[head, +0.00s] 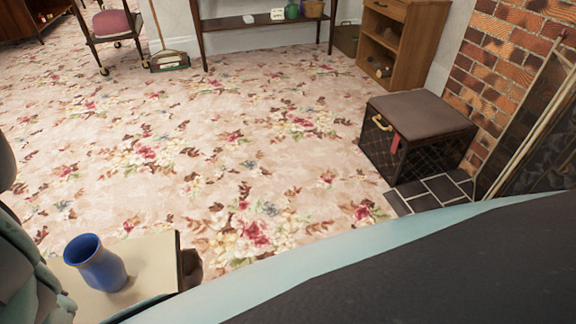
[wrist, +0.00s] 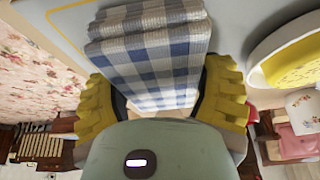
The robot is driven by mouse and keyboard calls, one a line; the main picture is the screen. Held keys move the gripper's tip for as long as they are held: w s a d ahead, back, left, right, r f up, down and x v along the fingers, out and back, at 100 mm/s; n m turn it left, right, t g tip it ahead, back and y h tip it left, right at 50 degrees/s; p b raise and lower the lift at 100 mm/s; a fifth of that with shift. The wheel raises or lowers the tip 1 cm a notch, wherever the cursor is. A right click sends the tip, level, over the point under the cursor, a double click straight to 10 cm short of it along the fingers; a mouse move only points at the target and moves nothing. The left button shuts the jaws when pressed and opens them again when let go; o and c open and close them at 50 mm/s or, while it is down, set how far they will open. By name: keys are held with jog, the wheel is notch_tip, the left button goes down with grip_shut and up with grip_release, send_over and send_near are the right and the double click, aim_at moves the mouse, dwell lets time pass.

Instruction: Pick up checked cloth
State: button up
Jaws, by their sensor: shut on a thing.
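The checked cloth (wrist: 152,55) is a folded blue, white and grey bundle in the upper middle of the wrist view. My gripper (wrist: 158,92) has its two yellow ridged fingers on either side of the cloth, shut on it. Part of the cloth lies beyond the fingers. A pale surface with a yellow line (wrist: 62,18) shows behind it; I cannot tell whether the cloth still touches it. Neither the cloth nor the fingers show in the head view.
In the wrist view, a white dish with a yellow inside (wrist: 293,58) and a flower-patterned white item (wrist: 304,103) are at right. In the head view, a blue vase (head: 96,263) stands on a small pale table (head: 150,262). Open flowered carpet (head: 200,150) lies beyond; a dark box (head: 418,140) stands right.

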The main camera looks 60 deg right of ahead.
jog(key=shift+r, duration=0.1)
jog(key=shift+r+p, duration=0.35)
jog(key=shift+r, duration=0.2)
notch_tip(320, 180, up, 3)
jog(key=shift+d+p, duration=0.1)
jog(key=shift+p, duration=0.65)
jog(key=s+d+p, duration=0.1)
jog(key=s+d, duration=0.1)
jog(key=s, duration=0.2)
jog(key=s+d+p, duration=0.1)
jog(key=s+d, duration=0.2)
jog(key=s, duration=0.2)
jog(key=s+d+p, duration=0.2)
jog(key=s+d, duration=0.1)
jog(key=s, duration=0.1)
jog(key=shift+s+d+r, duration=0.1)
jog(key=shift+s+r, duration=0.25)
jog(key=o, duration=0.7)
jog(key=shift+c, duration=0.2)
jog(key=c, duration=0.6)
